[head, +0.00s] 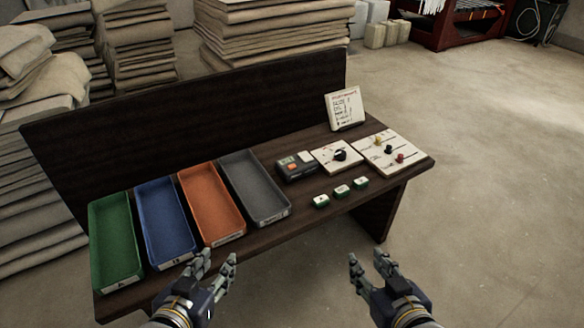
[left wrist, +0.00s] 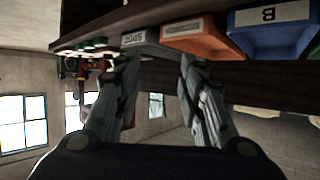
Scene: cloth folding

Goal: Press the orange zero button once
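A dark handheld device (head: 296,166) lies on the dark wooden bench, right of the grey tray. It has a light display and an orange button (head: 292,167) on its top face. My left gripper (head: 217,262) is open and empty in front of the bench, below the orange tray and well apart from the device. My right gripper (head: 368,262) is open and empty in front of the bench on the right, also apart from the device. In the left wrist view the fingers of my left gripper (left wrist: 153,70) are spread with nothing between them.
Green (head: 116,240), blue (head: 165,222), orange (head: 211,205) and grey (head: 254,188) trays line the bench (head: 300,222). A dial board (head: 336,155), a slider board (head: 391,151), a written card (head: 345,108) and small green-white blocks (head: 341,191) sit right. Cloth stacks stand behind.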

